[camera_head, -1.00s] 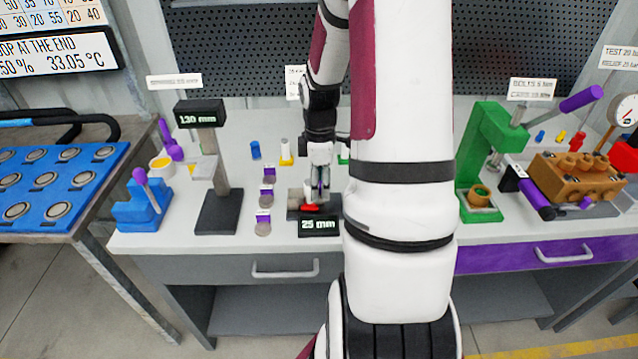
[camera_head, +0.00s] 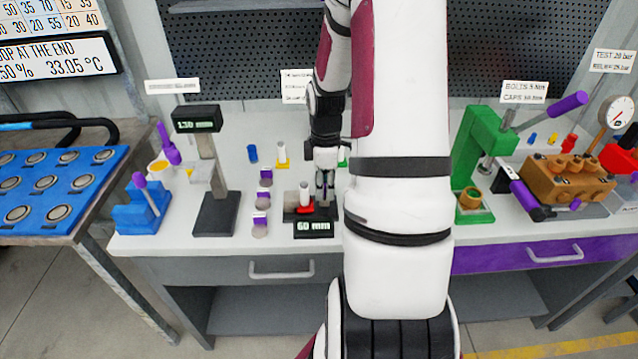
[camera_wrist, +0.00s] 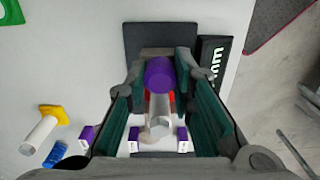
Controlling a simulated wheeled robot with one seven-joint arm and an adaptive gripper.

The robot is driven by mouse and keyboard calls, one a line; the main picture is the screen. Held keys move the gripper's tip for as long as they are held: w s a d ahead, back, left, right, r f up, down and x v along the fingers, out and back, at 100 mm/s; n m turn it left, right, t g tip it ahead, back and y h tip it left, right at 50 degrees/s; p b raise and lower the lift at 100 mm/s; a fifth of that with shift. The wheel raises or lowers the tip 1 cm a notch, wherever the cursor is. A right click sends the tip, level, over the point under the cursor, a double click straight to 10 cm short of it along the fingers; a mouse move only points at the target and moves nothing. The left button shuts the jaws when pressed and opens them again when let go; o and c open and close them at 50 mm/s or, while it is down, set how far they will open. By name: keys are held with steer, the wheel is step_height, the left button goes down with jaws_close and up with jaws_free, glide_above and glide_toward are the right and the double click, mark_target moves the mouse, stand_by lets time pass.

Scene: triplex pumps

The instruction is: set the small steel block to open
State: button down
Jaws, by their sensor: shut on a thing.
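The measuring fixture (camera_head: 290,216) is a low dark base on the bench, with a display (camera_head: 314,228) reading 60 mm. A red piece (camera_head: 306,209) and a pale upright cylinder (camera_head: 304,190) sit on it. My gripper (camera_head: 325,200) is over the right part of the base. In the wrist view my gripper (camera_wrist: 160,78) has its fingers on either side of a purple knob (camera_wrist: 160,74) and is shut on it. A steel cylinder (camera_wrist: 159,122) and a bit of red show beside the knob. The small steel block itself is hidden or cannot be told apart.
A yellow-based white piece (camera_head: 282,154) stands behind. A green press (camera_head: 480,150) and brown pump block (camera_head: 570,178) are at right. My arm hides the bench's middle.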

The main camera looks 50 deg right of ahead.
steer(key=shift+s+d+p, duration=0.3)
steer(key=shift+s+d, duration=0.3)
steer(key=shift+s, duration=0.1)
steer(key=c, duration=1.4)
jaws_free()
steer(key=shift+r, duration=0.3)
step_height(320, 180, up, 12)
steer(key=shift+f, duration=0.25)
